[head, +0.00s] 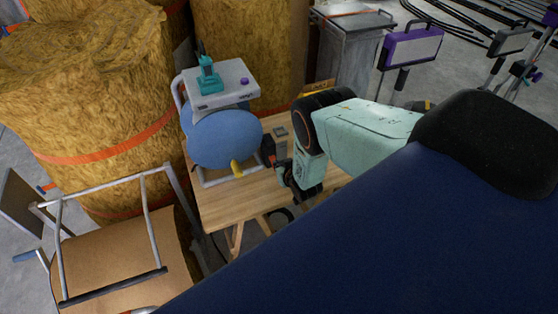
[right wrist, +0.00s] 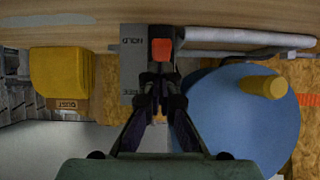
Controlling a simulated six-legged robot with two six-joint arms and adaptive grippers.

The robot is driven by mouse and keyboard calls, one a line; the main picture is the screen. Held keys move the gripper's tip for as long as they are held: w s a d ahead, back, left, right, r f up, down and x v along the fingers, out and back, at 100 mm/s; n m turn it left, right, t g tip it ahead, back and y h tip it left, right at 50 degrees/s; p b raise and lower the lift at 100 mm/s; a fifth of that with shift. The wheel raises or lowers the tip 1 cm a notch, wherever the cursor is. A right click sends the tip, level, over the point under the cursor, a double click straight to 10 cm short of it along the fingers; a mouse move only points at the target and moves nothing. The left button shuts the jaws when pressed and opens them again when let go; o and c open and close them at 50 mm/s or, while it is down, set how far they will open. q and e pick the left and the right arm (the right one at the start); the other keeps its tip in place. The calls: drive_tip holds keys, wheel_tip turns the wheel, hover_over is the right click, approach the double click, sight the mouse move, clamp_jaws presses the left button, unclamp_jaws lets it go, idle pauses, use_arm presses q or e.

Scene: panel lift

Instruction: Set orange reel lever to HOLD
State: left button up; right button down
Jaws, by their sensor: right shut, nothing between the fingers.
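The orange reel lever shows as a square orange knob (right wrist: 161,49) in the right wrist view, just beyond my fingertips. It stands at a grey plate (right wrist: 132,68) whose readable word is HOLD, near the knob's end of the plate. My right gripper (right wrist: 160,82) is shut and empty, with its tips close to the knob. I cannot tell if they touch it. The blue reel (head: 225,139) with a yellow crank handle (head: 237,168) stands beside the gripper on a wooden table. In the head view my right gripper (head: 275,163) largely hides the lever. My left gripper is not in view.
The wooden table (head: 235,203) has some bare top in front of the reel. Straw-coloured rolls (head: 90,95) crowd the left and back. A metal-framed board (head: 117,249) stands at lower left.

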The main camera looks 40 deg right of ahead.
drive_tip(key=shift+s+r+p, duration=0.1)
drive_tip(key=shift+r+p, duration=0.25)
drive_tip(key=shift+r, duration=0.2)
drive_tip(key=shift+r+p, duration=0.3)
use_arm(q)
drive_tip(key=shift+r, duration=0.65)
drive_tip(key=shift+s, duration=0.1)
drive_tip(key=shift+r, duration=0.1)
use_arm(e)
drive_tip(key=shift+r, duration=0.2)
